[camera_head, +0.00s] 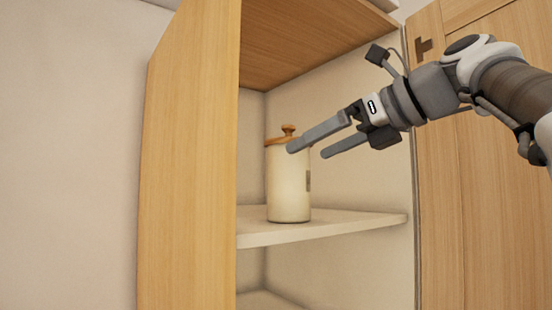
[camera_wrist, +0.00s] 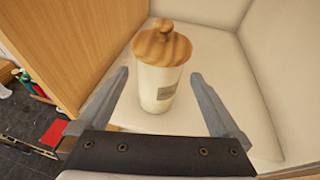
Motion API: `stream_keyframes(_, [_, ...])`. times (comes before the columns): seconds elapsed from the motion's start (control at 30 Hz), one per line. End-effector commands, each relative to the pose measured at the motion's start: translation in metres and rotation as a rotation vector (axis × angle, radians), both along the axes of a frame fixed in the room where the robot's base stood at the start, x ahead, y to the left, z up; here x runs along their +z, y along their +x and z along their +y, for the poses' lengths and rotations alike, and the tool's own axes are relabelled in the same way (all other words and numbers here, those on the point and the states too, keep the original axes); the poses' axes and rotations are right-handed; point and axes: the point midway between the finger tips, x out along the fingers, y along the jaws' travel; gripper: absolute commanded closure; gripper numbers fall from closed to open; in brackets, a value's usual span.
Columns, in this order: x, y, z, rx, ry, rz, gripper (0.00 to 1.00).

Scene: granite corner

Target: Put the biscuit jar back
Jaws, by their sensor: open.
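The biscuit jar (camera_head: 288,185) is cream with a wooden knobbed lid. It stands upright on the pale shelf (camera_head: 345,226) inside the open wooden cabinet. My gripper (camera_head: 307,150) is open, at about the height of the jar's lid; in the head view one finger overlaps the jar's upper right edge. In the wrist view the jar (camera_wrist: 157,85) appears between and beyond the two spread fingers (camera_wrist: 160,85), with a grey label on its front. I see no finger closed on it. The far side of the jar is hidden.
The cabinet's left side panel (camera_head: 188,160) rises beside the jar, and a wooden board (camera_head: 310,35) is above it. A wooden door (camera_head: 480,200) is at the right. The shelf right of the jar is clear. A red item (camera_wrist: 54,132) lies far below.

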Motion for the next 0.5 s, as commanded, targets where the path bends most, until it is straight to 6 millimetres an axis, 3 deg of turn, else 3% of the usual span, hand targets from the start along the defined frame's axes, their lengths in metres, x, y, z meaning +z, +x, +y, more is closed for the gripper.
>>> stream_keyframes(0.2, [0.013, -0.026, -0.027, -0.002, -0.001, -0.001, 0.0])
stream_keyframes(0.5, [0.016, -0.036, -0.036, 0.001, 0.0, 0.0, 0.0])
